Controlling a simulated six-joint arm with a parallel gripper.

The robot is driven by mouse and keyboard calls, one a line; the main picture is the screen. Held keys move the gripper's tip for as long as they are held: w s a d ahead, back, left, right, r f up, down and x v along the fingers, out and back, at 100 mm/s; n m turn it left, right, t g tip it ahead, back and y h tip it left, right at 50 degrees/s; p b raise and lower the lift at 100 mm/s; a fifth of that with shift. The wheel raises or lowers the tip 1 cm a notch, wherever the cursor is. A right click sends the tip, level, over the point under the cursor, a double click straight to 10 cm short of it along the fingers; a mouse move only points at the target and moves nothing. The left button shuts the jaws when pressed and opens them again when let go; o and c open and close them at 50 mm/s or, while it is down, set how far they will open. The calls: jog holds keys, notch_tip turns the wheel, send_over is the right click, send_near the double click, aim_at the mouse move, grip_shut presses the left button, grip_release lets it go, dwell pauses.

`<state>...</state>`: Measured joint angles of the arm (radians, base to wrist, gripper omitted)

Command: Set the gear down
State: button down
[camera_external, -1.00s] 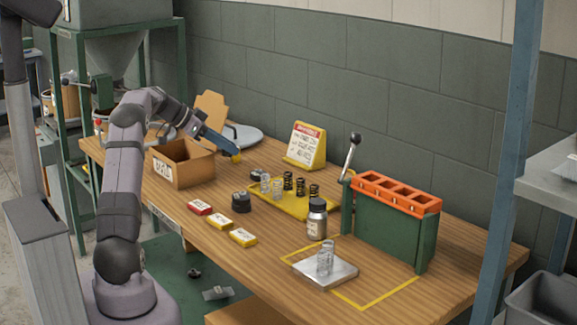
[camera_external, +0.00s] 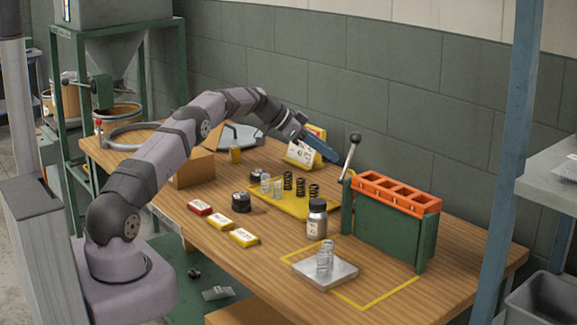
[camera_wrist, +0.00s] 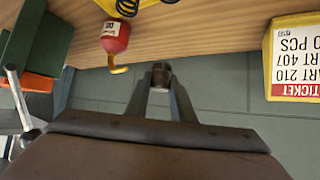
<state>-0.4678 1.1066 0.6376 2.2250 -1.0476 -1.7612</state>
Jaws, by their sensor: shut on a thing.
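My gripper (camera_wrist: 161,82) is shut on a small dark part between its fingertips in the wrist view. It looks like the gear (camera_wrist: 161,72), though its teeth are too small to make out. In the external view my gripper (camera_external: 333,157) is in the air in front of the ticket sign, above the back of the table and left of the lever. The held part cannot be made out there.
A yellow tray (camera_external: 293,208) with several springs lies below my gripper. The green stand with an orange rack (camera_external: 396,193) and lever (camera_external: 350,154) is to its right. The ticket sign (camera_wrist: 292,55) and a red bottle (camera_wrist: 115,37) are near. Bare wood shows at the front right.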

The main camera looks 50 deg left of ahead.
aim_at(325, 194)
jog(key=shift+f+p, duration=0.3)
jog(key=shift+f, duration=4.65)
jog(key=c, duration=1.9)
grip_release()
jog(key=shift+f, duration=0.2)
jog(key=shift+o, duration=0.4)
jog(key=shift+r, duration=0.15)
jog(key=shift+s+a+r, duration=0.3)
jog(key=shift+s+r, duration=0.05)
jog(key=b+v, duration=0.1)
jog(key=v, duration=0.9)
jog(key=shift+s+b, duration=0.2)
jog(key=shift+b, duration=0.1)
jog(key=shift+s+a+r, duration=0.1)
jog(key=shift+s+r, duration=0.15)
jog(key=shift+r, duration=0.05)
